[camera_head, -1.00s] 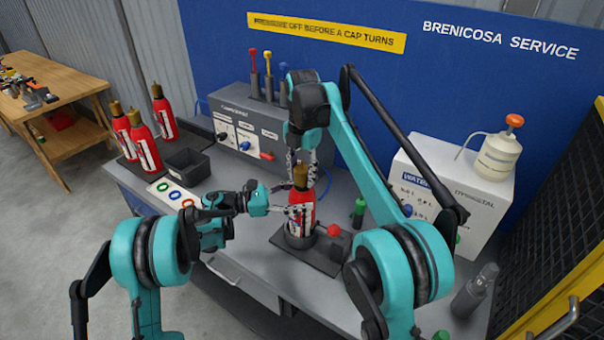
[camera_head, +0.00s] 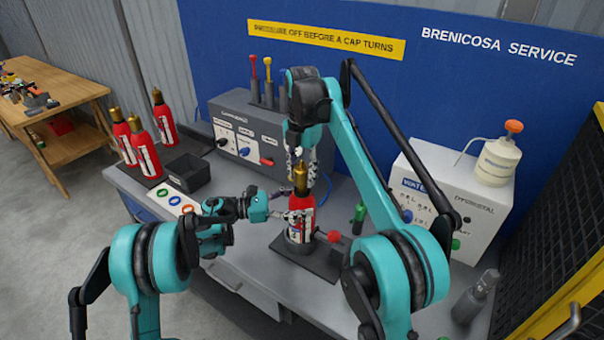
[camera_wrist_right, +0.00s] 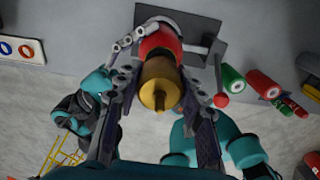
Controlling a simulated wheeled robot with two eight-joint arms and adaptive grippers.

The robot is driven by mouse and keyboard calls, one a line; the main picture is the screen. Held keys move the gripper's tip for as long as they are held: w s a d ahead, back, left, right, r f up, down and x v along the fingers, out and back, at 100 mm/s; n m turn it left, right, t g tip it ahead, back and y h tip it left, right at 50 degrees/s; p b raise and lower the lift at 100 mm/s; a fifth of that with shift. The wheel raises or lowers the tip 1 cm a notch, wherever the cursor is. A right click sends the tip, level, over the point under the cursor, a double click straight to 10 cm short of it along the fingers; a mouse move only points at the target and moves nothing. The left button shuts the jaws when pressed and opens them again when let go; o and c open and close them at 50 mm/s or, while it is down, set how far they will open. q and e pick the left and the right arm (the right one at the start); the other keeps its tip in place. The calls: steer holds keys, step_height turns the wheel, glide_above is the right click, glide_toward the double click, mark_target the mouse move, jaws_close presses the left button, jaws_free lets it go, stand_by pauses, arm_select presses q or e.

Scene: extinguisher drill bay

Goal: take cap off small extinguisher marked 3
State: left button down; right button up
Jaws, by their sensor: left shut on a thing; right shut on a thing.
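A small red extinguisher (camera_head: 301,222) with a brass cap (camera_head: 301,180) stands upright in a holder on a dark base plate (camera_head: 318,265) on the bench. Its number cannot be read. My right gripper (camera_head: 303,168) comes from above and is shut on the brass cap, which also shows between its fingers in the right wrist view (camera_wrist_right: 159,82). The cap is in line above the red body; I cannot tell if it is fully clear of it. My left gripper (camera_head: 286,214) is shut on the red body from the left side.
Several red extinguishers (camera_head: 146,150) stand at the back left near a dark open bin (camera_head: 187,172) and a card with coloured rings (camera_head: 176,198). A red-knobbed lever (camera_head: 333,236) is right of the holder. A grey control box (camera_head: 240,135) stands behind, a white box (camera_head: 450,195) right.

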steer(key=shift+r, duration=2)
arm_select(q)
steer(key=shift+c, duration=1.2)
jaws_free()
